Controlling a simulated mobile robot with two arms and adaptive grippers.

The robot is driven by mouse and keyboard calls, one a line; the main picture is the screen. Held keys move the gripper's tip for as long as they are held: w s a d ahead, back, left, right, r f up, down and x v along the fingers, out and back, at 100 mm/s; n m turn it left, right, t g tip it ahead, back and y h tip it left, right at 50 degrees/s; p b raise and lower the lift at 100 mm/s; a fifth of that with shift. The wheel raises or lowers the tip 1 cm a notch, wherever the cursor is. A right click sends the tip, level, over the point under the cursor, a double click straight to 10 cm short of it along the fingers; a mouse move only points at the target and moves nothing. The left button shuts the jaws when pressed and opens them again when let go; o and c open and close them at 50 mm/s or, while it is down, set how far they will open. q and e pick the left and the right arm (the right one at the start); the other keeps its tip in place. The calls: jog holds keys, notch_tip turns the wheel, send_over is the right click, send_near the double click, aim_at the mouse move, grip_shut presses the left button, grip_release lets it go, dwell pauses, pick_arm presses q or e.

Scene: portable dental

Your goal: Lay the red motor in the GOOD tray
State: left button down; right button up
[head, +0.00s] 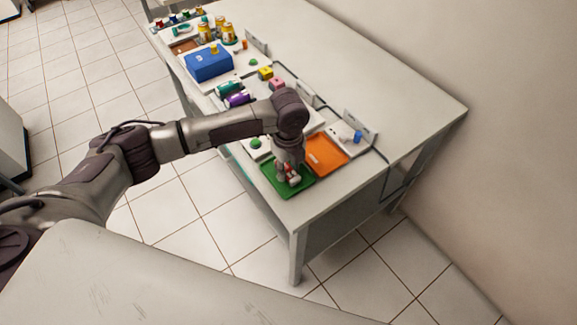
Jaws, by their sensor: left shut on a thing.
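The green tray (299,192) lies near the front corner of the grey table. I cannot read a GOOD label on it. My left gripper (290,181) points down over the green tray, shut on a small red thing, the red motor (291,168). The fingers and wrist cover most of the motor, and I cannot tell whether it touches the tray floor. An orange tray (328,153) sits just behind and right of the green one. My right gripper is not in view.
A green button (255,143) and a blue cylinder (357,136) on a pale board flank the trays. Purple (238,100) and teal cylinders, a blue box (209,65) and yellow cans (228,35) stand further back. The right side of the table (400,110) is clear.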

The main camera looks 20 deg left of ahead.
pick_arm(q)
jog(key=c, duration=0.8)
grip_release()
jog(key=shift+o, duration=0.2)
